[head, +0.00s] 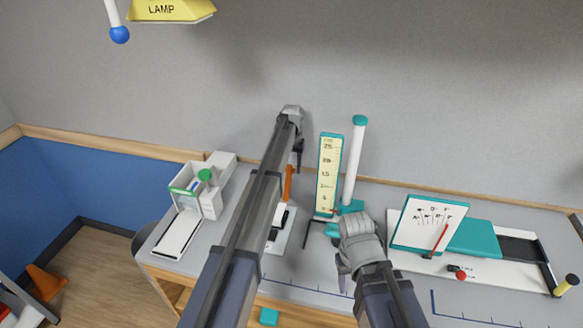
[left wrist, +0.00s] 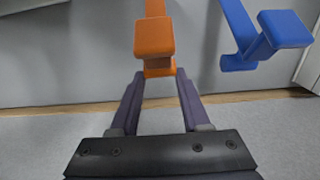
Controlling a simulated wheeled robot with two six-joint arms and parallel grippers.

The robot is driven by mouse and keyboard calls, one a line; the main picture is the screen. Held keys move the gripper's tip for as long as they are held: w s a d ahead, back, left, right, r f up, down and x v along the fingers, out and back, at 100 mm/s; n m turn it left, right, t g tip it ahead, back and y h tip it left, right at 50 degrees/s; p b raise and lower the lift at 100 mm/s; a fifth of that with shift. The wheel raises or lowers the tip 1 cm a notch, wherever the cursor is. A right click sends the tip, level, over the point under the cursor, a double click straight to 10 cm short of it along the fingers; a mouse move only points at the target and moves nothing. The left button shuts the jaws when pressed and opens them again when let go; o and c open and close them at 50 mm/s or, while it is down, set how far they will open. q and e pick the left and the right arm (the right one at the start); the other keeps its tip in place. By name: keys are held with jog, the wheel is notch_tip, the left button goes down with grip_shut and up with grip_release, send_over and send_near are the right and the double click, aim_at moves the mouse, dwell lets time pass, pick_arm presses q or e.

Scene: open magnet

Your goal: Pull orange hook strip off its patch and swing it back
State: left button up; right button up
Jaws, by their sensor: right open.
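The orange hook strip (head: 289,182) stands upright over the left part of the desk in the head view, partly hidden by my left arm. In the left wrist view its blocky orange end (left wrist: 155,40) is directly ahead, with its lower part between my left fingertips. My left gripper (left wrist: 160,75) has its fingers on either side of this end, very close to it; I cannot tell whether they touch it. In the head view my left gripper (head: 298,152) is mostly behind its arm. My right gripper (head: 343,266) is open and empty, pointing down. The patch cannot be made out.
A blue hook-shaped piece (left wrist: 270,35) is right of the orange end. A yellow scale board (head: 328,175) and a white post (head: 354,160) stand to the right. A white box (head: 209,200) is at the left, a dial panel (head: 430,222) at the right.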

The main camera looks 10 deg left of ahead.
pick_arm(q)
jog(key=shift+o, duration=0.7)
jog(key=shift+w+f, duration=0.35)
pick_arm(e)
jog(key=shift+w+f, duration=0.2)
jog(key=shift+w, duration=0.1)
pick_arm(q)
jog(key=shift+o, duration=0.8)
pick_arm(e)
jog(key=shift+w, duration=0.1)
pick_arm(q)
jog(key=shift+o, duration=0.4)
jog(key=shift+s+r, duration=0.25)
pick_arm(e)
jog(key=shift+s+r, duration=0.15)
jog(key=shift+s, duration=0.1)
jog(key=shift+w, duration=0.1)
jog(key=shift+r, duration=0.1)
pick_arm(q)
notch_tip(320, 180, up, 8)
jog(key=p, duration=0.8)
pick_arm(e)
notch_tip(320, 180, up, 8)
pick_arm(q)
jog(key=shift+f, duration=0.15)
pick_arm(e)
jog(key=shift+f, duration=0.2)
